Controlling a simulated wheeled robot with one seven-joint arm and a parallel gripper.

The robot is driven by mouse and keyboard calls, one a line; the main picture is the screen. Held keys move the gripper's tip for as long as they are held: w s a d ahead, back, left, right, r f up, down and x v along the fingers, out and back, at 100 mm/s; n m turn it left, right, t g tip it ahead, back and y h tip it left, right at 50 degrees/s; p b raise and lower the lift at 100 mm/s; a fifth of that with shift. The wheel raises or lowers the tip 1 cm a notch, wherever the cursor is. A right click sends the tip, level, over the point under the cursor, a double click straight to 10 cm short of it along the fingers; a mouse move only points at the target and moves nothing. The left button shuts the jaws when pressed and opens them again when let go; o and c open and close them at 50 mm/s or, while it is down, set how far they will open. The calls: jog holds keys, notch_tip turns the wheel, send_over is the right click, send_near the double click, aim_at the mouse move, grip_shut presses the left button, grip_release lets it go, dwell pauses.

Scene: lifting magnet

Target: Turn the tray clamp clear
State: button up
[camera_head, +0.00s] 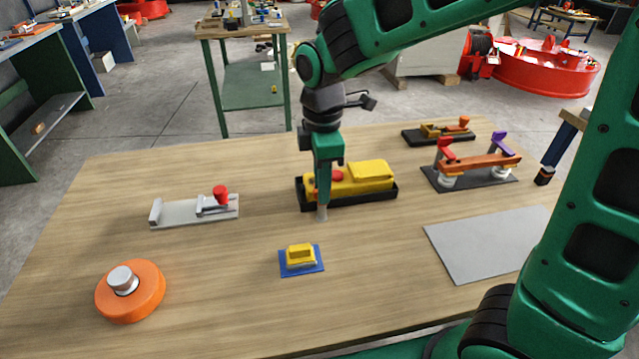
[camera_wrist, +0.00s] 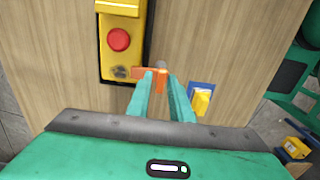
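The tray clamp (camera_wrist: 138,73) is an orange bar beside a short grey post, near the end of the yellow lifting magnet (camera_wrist: 112,62). In the head view the yellow magnet (camera_head: 372,174), with its red button, sits in a black tray (camera_head: 366,199). My gripper (camera_head: 322,207) points straight down at the tray's near left side. In the wrist view my gripper (camera_wrist: 160,76) has its fingertips a little apart at the orange bar and the grey post. I cannot tell whether they touch it. In the head view my fingers hide most of the clamp.
A blue plate with a yellow block (camera_head: 300,255) lies just in front. A grey toggle clamp (camera_head: 196,209) and an orange disc (camera_head: 130,290) are to the left. A stand with an orange bar (camera_head: 478,168) is to the right, behind a bare grey sheet (camera_head: 490,243).

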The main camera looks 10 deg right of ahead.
grip_shut()
jog(key=m, duration=0.5)
jog(key=shift+w+r, duration=0.1)
jog(key=m, duration=0.9)
jog(key=shift+w, duration=0.1)
jog(key=shift+m, duration=1.9)
jog(key=shift+o, duration=1.5)
grip_release()
jog(key=shift+o, duration=0.3)
